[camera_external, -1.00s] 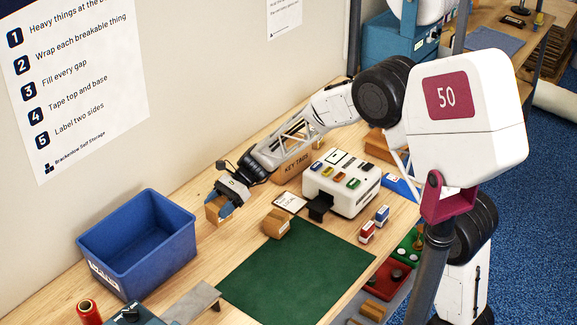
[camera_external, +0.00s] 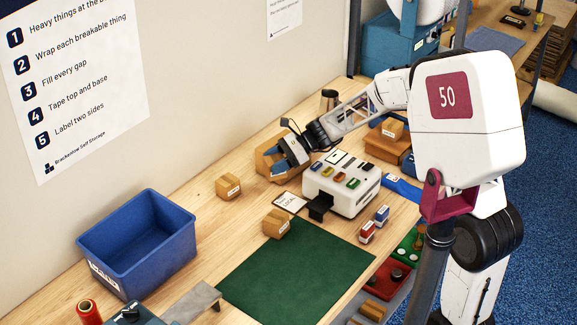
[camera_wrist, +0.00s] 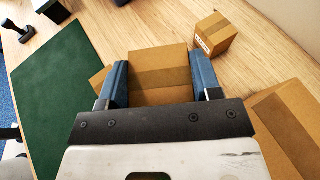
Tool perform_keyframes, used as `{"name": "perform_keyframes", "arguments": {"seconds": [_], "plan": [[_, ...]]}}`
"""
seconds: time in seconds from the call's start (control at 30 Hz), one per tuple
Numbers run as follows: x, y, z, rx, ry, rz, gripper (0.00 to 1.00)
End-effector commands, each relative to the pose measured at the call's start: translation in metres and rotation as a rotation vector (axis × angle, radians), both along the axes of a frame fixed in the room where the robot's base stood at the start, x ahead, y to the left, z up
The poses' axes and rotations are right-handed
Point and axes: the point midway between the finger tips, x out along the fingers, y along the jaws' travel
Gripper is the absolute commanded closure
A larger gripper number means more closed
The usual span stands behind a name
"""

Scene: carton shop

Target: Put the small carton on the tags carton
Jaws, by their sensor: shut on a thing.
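A tan taped carton (camera_wrist: 160,72) is between the blue fingers of my gripper (camera_wrist: 160,88) in the wrist view; I take it as the small carton. My gripper (camera_external: 279,166) is shut on it, beside the tags carton (camera_external: 293,177) in the external view. A larger taped carton, probably the tags carton, shows at the lower right of the wrist view (camera_wrist: 292,125).
Another small carton (camera_external: 228,187) stands on the bench to the left, and one (camera_external: 276,223) sits by the green mat (camera_external: 295,272). A white label machine (camera_external: 342,188) stands close on the right. A blue bin (camera_external: 140,245) is at left.

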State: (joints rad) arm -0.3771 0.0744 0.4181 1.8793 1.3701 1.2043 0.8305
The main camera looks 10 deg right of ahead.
Motion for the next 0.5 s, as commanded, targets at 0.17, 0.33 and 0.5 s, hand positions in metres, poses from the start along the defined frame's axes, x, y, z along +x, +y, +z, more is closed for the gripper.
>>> {"name": "perform_keyframes", "arguments": {"seconds": [0.17, 0.33, 0.5], "plan": [[0.015, -0.044, 0.014, 0.001, -0.002, -0.097, 0.66], [0.025, -0.079, 0.024, 0.003, 0.000, -0.174, 0.66], [0.030, -0.102, 0.031, 0.003, 0.001, -0.227, 0.66]]}}
